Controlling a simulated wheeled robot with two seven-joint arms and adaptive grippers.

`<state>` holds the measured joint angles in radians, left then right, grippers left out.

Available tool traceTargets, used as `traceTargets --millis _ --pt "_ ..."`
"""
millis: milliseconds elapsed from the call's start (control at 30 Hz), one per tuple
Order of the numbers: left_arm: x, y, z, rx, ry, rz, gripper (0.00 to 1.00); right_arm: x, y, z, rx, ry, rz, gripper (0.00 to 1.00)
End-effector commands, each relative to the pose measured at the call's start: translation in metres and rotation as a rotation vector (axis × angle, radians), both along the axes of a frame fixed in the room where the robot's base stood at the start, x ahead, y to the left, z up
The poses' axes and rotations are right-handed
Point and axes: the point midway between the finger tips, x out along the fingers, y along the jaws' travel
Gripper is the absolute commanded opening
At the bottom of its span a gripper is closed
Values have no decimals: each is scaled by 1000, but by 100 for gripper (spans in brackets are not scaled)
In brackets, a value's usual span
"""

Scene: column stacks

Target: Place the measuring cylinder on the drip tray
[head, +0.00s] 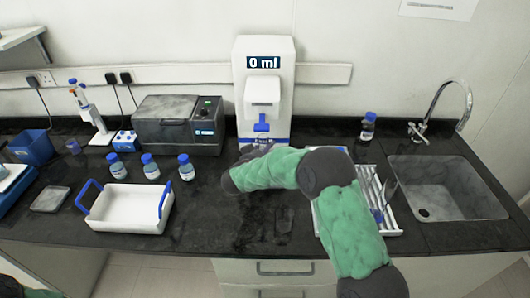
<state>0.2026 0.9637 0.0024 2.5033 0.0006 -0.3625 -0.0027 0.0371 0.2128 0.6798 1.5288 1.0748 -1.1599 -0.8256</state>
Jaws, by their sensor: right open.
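A white dispenser (263,62) with a "0 ml" display stands at the back middle. No measuring cylinder can be made out for certain. The drip tray at the dispenser's foot is mostly hidden by my right forearm. My right gripper (256,148) is close in front of the dispenser's base, small and partly hidden behind my arm. It is open, and nothing is clearly seen in it. My left gripper is out of view.
A white rack (394,228) with a blue-ended item (378,215) lies beside the sink (440,186). Several blue-capped bottles (187,167), a white tray with blue handles (125,222) and a grey device (165,132) stand left.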

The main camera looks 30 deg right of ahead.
Motion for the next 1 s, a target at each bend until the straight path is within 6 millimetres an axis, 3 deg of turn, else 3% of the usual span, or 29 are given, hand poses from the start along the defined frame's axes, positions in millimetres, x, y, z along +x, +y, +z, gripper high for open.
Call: traceTargets --millis 233,733,1000 --pt "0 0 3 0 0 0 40 -4 7 6 0 0 2 71" --pt "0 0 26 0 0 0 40 -55 77 34 0 0 4 71" --pt "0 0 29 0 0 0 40 -67 93 38 0 0 1 71"
